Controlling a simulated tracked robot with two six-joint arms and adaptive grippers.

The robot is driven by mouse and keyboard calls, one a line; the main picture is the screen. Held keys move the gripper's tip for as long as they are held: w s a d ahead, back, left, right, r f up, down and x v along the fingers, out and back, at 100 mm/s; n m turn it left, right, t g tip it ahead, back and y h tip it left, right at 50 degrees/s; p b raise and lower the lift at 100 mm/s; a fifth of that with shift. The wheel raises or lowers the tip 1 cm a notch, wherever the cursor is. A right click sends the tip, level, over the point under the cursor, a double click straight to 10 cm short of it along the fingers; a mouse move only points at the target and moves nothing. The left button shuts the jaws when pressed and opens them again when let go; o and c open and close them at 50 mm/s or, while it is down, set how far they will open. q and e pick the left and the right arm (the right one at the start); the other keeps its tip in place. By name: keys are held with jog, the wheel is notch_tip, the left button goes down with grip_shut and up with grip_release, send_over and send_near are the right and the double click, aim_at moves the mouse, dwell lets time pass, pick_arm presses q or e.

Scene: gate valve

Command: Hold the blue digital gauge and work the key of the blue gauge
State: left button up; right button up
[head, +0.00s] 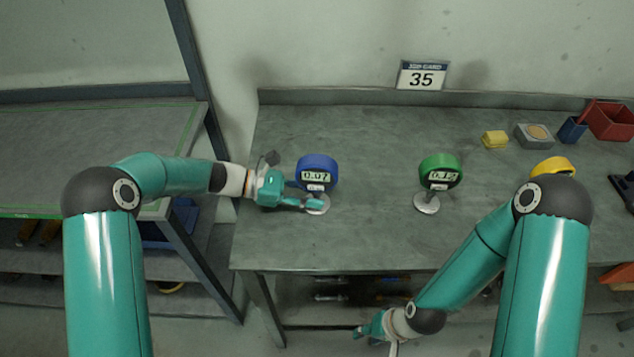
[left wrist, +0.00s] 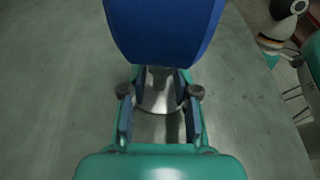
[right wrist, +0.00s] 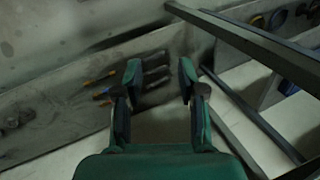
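The blue digital gauge (head: 317,172) stands upright on a round metal base on the bench, its display reading about 0.07, with a small light label or key strip below the display. My left gripper (head: 312,204) is low at its stem, coming from the left. In the left wrist view the fingers (left wrist: 160,88) lie on both sides of the stem, below the blue housing (left wrist: 165,30). Whether the pads touch the stem is unclear, and the housing hides part of the tips. My right gripper (head: 362,332) is open and empty, low before the bench; its fingers (right wrist: 158,80) stand apart.
A green gauge (head: 439,171) stands to the right on the bench, and a yellow one (head: 552,166) is partly behind my right arm. A job card (head: 422,76) reads 35. A yellow block (head: 494,139) and red bin (head: 608,120) sit at the back right. Bench between gauges is clear.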

pick_arm(q)
jog(key=c, duration=0.3)
jog(key=shift+c, duration=0.2)
pick_arm(e)
grip_shut()
dwell(0.8)
